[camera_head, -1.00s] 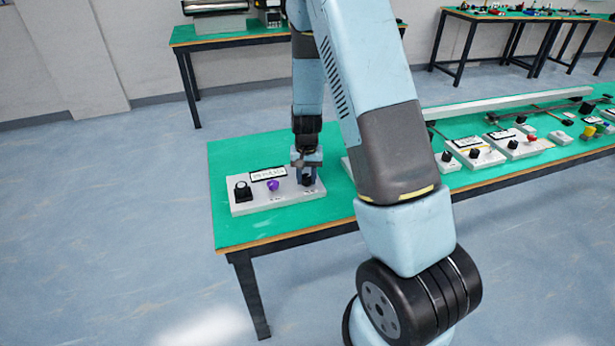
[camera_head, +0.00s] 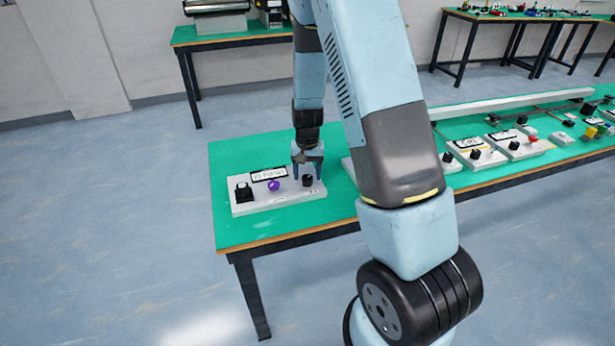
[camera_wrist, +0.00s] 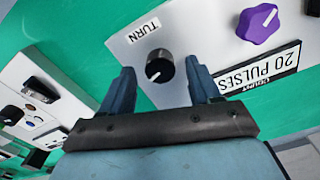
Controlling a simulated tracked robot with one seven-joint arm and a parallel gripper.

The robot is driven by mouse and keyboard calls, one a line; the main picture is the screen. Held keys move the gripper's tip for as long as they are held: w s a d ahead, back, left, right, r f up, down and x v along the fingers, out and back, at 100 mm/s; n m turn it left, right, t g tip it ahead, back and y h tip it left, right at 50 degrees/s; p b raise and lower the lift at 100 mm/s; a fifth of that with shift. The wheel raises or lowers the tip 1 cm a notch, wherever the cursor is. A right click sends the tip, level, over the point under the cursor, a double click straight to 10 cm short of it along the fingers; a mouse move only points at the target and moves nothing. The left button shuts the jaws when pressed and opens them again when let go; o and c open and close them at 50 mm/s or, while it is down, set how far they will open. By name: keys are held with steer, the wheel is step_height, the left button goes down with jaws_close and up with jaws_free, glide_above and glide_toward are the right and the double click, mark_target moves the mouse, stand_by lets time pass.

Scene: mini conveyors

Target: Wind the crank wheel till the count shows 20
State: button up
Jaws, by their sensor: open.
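A pale panel box (camera_head: 245,207) lies on the green table top. On its right end is a black round knob (camera_head: 307,181) with a white pointer line. In the wrist view this knob (camera_wrist: 158,66) sits beside a label reading TURN. The display plate (camera_wrist: 262,77) on the panel reads "20 PULSES", upside down in the wrist view. My gripper (camera_head: 308,172) is open and empty, pointing down just above the black knob. In the wrist view its fingers stand on either side of the knob, apart from it.
A purple knob (camera_head: 273,186) sits mid-panel and a black button-like part (camera_head: 243,191) at its left end. Other control boxes (camera_head: 475,152) stand further right on the same green table (camera_head: 235,233). The table's front left is clear.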

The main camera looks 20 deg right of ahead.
mark_target(307, 178)
step_height(307, 178, up, 12)
stand_by(0.4)
steer(key=shift+f, duration=0.1)
steer(key=s+r+n+t, duration=0.1)
steer(key=s+r, duration=0.5)
steer(key=r, duration=0.2)
steer(key=s+r+n+t, duration=0.1)
steer(key=s+r+t, duration=0.1)
steer(key=s+r, duration=0.45)
steer(key=s+r+t, duration=0.1)
steer(key=s+r, duration=0.3)
steer(key=s, duration=0.3)
steer(key=s+r+n+t, duration=0.1)
steer(key=s+r, duration=0.4)
steer(key=s, duration=0.3)
steer(key=shift+s+d+r+n+t, duration=0.15)
steer(key=shift+s+d+n+t, duration=0.1)
steer(key=shift+s+n+t, duration=0.05)
steer(key=shift+o, duration=0.2)
stand_by(1.4)
